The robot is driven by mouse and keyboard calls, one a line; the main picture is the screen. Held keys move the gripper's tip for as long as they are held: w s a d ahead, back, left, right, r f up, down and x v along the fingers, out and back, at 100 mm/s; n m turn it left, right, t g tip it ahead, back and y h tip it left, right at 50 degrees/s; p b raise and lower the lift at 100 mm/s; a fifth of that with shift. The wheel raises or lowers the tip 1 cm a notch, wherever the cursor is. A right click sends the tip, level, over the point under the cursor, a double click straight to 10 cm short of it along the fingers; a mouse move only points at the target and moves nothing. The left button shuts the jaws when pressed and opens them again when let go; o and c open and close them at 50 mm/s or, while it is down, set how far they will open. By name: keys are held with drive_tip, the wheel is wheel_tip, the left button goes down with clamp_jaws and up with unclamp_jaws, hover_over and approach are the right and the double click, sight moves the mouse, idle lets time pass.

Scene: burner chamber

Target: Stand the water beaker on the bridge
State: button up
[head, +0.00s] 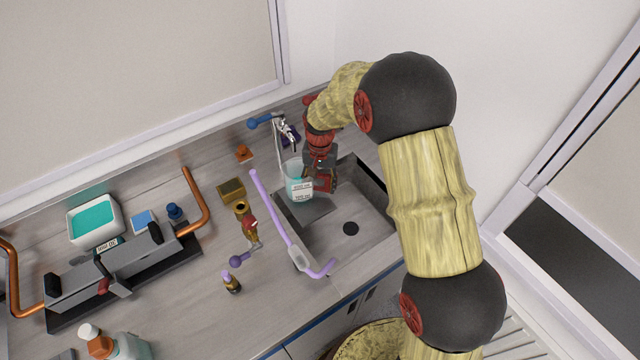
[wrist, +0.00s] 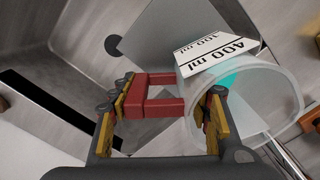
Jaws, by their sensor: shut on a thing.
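The water beaker (head: 297,168) is a clear cup with a white volume label and teal liquid low inside. It stands roughly upright over the sink's left part; I cannot tell if it touches anything below. My gripper (head: 318,180) is shut on its right side. In the wrist view the beaker (wrist: 285,97) shows its open mouth, and my gripper (wrist: 190,105) pinches its wall, with one finger apparently inside the rim. The likely bridge (head: 75,282), a long grey metal piece with black end blocks, is on the counter at left, away from my gripper.
The tap (head: 284,128) with a blue handle stands behind the beaker. A purple rod (head: 272,212) runs along the sink's (head: 365,215) left edge. Brass fittings (head: 243,212), copper pipes (head: 196,205), a teal-filled tub (head: 95,220) and a bottle (head: 120,346) occupy the counter.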

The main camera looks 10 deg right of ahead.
drive_tip(key=o, duration=1.8)
drive_tip(key=shift+c, duration=0.2)
wheel_tip(320, 180, up, 12)
